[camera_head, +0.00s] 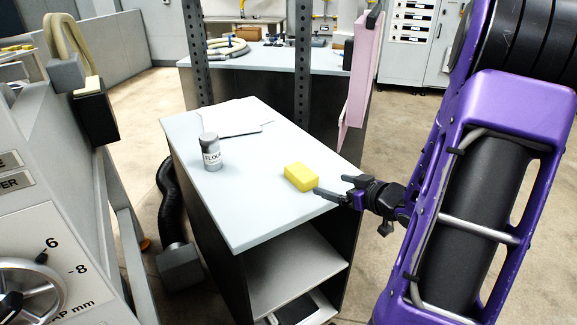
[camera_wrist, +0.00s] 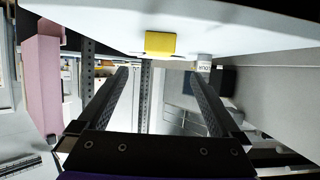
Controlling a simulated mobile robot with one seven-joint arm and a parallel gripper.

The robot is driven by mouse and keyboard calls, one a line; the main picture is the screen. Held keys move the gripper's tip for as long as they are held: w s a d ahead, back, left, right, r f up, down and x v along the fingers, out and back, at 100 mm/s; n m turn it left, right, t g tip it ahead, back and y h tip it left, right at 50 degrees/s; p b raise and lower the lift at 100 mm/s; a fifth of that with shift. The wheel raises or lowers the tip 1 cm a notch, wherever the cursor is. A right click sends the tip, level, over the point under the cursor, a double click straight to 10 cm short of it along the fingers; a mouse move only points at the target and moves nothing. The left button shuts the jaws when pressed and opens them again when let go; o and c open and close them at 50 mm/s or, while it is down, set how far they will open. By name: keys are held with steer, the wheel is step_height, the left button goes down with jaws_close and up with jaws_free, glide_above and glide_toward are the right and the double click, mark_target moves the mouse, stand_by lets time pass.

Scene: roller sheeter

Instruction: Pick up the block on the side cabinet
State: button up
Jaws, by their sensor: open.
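A yellow block (camera_head: 300,177) lies on the light top of the side cabinet (camera_head: 262,215), near its right edge. My gripper (camera_head: 332,187) is open and empty, just right of the block at the cabinet's right edge. In the head view its fingers point left towards the block, and I cannot tell whether they touch it. In the wrist view the block (camera_wrist: 160,44) shows at the upper middle, beyond the two open fingers (camera_wrist: 160,85), with nothing between them.
A flour can (camera_head: 211,152) stands on the cabinet left of the block, with white sheets (camera_head: 230,117) behind it. A pink panel (camera_head: 358,75) hangs beyond my gripper. A machine with a dial (camera_head: 28,285) stands at the left. A rear bench (camera_head: 270,57) holds a hose.

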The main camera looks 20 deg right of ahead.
mark_target(301, 181)
steer(key=b+x, duration=0.2)
steer(key=x, duration=1.3)
steer(key=shift+w+f, duration=0.15)
steer(key=shift+w, duration=0.25)
steer(key=shift+d, duration=0.1)
jaws_close()
